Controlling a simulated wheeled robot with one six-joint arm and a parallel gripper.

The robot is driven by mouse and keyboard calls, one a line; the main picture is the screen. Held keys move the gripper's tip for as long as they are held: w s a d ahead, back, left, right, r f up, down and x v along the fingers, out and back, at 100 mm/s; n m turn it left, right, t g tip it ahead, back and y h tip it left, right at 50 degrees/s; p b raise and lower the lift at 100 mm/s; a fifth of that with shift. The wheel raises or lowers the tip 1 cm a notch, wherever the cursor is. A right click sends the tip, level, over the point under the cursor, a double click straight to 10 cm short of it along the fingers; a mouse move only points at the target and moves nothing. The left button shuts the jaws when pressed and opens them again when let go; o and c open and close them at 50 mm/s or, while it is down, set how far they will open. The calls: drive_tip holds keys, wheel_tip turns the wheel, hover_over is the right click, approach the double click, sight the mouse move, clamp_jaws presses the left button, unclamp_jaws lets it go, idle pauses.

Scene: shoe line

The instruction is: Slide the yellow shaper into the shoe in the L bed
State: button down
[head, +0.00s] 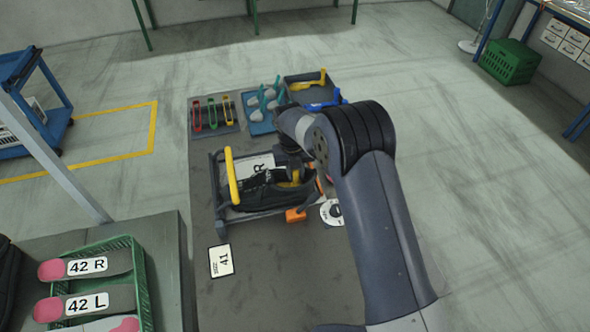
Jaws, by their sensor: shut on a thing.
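My gripper (292,172) points down over the right end of the shoe bed fixture (222,212), largely hidden by my own wrist. It is shut on a yellow piece (296,179), which looks like the yellow shaper; only a small part shows. A dark shoe (262,198) lies in the fixture, with its right end under the gripper. Whether the yellow piece is inside the shoe or above it, I cannot tell. A white plate marked R (258,166) shows behind the shoe; no L mark is readable.
The fixture has a raised yellow handle (232,176) at its left. Behind are a rack with red, green and yellow pieces (213,113), a blue tray (262,126) and a dark bin (305,82). An orange block (296,215) and a 41 card (221,261) lie in front.

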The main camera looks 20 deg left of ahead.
drive_tip(key=c, duration=1.2)
unclamp_jaws()
drive_tip(key=shift+o, duration=0.2)
drive_tip(key=shift+r+p, duration=0.7)
drive_tip(key=shift+r, duration=0.8)
drive_tip(key=shift+r+p, duration=2.05)
drive_tip(key=shift+r, duration=1.5)
drive_tip(key=shift+f, duration=0.1)
